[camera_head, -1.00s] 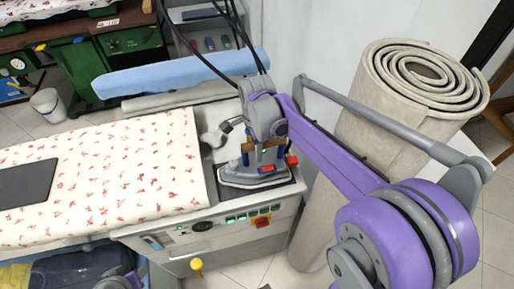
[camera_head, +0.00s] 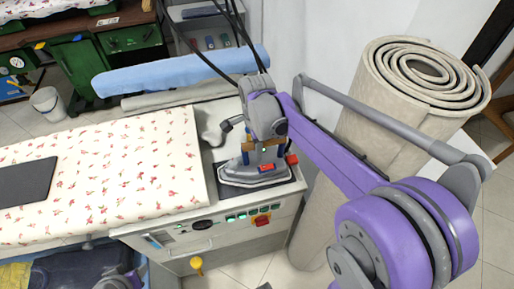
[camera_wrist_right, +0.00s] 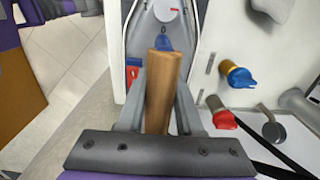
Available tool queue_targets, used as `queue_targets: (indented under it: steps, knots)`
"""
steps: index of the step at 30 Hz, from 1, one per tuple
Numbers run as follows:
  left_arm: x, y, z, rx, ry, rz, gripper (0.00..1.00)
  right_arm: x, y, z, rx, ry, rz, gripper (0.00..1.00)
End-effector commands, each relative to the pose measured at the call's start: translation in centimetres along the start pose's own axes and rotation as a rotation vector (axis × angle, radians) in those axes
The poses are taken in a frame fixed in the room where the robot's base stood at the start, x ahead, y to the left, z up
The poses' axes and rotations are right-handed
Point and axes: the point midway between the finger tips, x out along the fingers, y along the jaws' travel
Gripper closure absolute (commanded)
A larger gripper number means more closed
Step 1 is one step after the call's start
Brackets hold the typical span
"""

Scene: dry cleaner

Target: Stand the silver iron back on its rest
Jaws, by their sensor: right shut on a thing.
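The silver iron (camera_head: 250,175) sits upright, sole down, at the right end of the ironing table. It is on or just above a dark flat rest plate (camera_head: 288,186); I cannot tell whether the sole touches it. My right gripper (camera_head: 263,150) comes down from above and is shut on the iron's handle. In the right wrist view the wooden handle (camera_wrist_right: 165,85) lies between the fingers of the right gripper (camera_wrist_right: 155,95), with the iron's pale body (camera_wrist_right: 145,30) beyond it. My left gripper is not clearly visible.
A padded board with a flowered cover (camera_head: 110,175) lies left of the iron, bearing a dark flat pad (camera_head: 25,182). A blue sleeve board (camera_head: 180,73) is behind. A rolled carpet (camera_head: 350,150) stands close on the right. Switches (camera_head: 242,216) line the table front; black cables hang above.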

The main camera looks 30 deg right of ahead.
Motion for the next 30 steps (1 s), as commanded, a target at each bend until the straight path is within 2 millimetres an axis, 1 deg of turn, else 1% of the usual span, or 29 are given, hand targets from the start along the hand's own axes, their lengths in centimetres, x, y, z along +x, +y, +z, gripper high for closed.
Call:
queue_targets:
  steps: [29,30]
  knots:
    - [0.6,0.0,0.5,0.000,-0.004,0.000,0.55,0.9,0.0,0.0,0.000,0.000,0.000,1.00]
    - [0.6,0.0,0.5,0.000,-0.004,0.000,0.55,0.9,0.0,0.0,0.000,0.000,0.000,0.62]
